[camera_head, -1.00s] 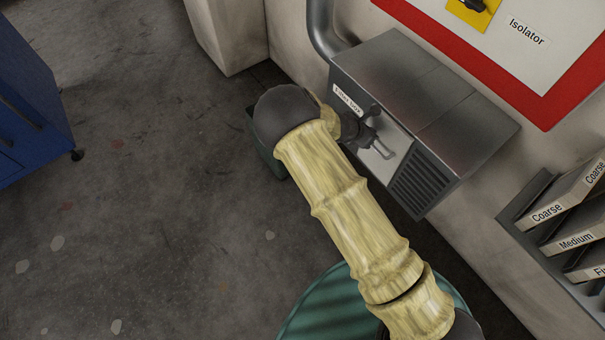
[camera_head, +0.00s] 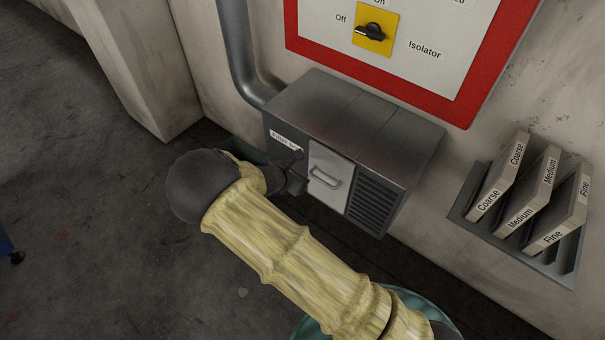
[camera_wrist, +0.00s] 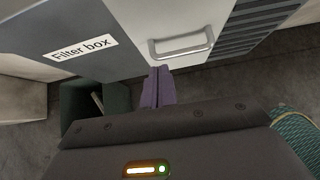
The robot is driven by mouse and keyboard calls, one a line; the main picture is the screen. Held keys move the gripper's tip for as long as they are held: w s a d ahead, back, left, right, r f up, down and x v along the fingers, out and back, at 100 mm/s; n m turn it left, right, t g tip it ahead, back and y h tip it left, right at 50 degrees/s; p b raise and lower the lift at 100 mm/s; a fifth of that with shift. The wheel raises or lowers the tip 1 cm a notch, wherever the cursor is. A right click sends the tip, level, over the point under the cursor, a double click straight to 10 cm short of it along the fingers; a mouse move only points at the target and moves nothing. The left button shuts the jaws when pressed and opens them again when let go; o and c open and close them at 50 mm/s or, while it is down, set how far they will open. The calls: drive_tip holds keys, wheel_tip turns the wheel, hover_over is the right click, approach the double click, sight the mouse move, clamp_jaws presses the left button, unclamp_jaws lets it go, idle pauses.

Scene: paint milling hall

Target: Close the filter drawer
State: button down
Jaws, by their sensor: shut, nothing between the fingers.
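The filter box (camera_head: 335,120) is a grey metal unit on the wall, with a "Filter box" label on its front. Its filter drawer (camera_head: 331,172) has a pale front with a bar handle, and the front looks about level with the box face. The drawer front also shows in the wrist view (camera_wrist: 165,22), with its handle (camera_wrist: 181,45) just above my fingertips. My gripper (camera_wrist: 158,74) is shut and empty, at the lower edge of the drawer front; I cannot tell whether it touches. In the head view my gripper (camera_head: 293,178) is partly hidden by my arm.
A rack (camera_head: 462,213) holds Coarse, Medium and Fine filters at the right. An isolator panel (camera_head: 405,60) with a red border is above the box. A dark green bin (camera_wrist: 92,100) stands below the box. A vent grille (camera_head: 372,205) is right of the drawer.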

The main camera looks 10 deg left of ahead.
drive_tip(key=a+v, duration=0.1)
drive_tip(key=v, duration=0.4)
drive_tip(key=s+d+r+m+g+p, duration=0.1)
drive_tip(key=d+r+m+g+p, duration=0.15)
drive_tip(key=d+r+m, duration=0.55)
drive_tip(key=s+d+r+m+g+p, duration=0.1)
drive_tip(key=d+r+m+g+p, duration=0.15)
drive_tip(key=d+m, duration=0.55)
drive_tip(key=s+d+r+m+y+p, duration=0.2)
drive_tip(key=s+d+r+m, duration=0.3)
drive_tip(key=d+r+m, duration=0.2)
drive_tip(key=s+d+r+m+g+y+p, duration=0.1)
drive_tip(key=s+d+r+m+y+p, duration=0.1)
drive_tip(key=s+d+r+m, duration=0.4)
wheel_tip(320, 180, up, 4)
drive_tip(key=shift+d+f+m+p, duration=0.15)
drive_tip(key=shift+d+m+p, duration=0.45)
drive_tip(key=shift+d+m, duration=0.25)
drive_tip(key=shift+d, duration=0.1)
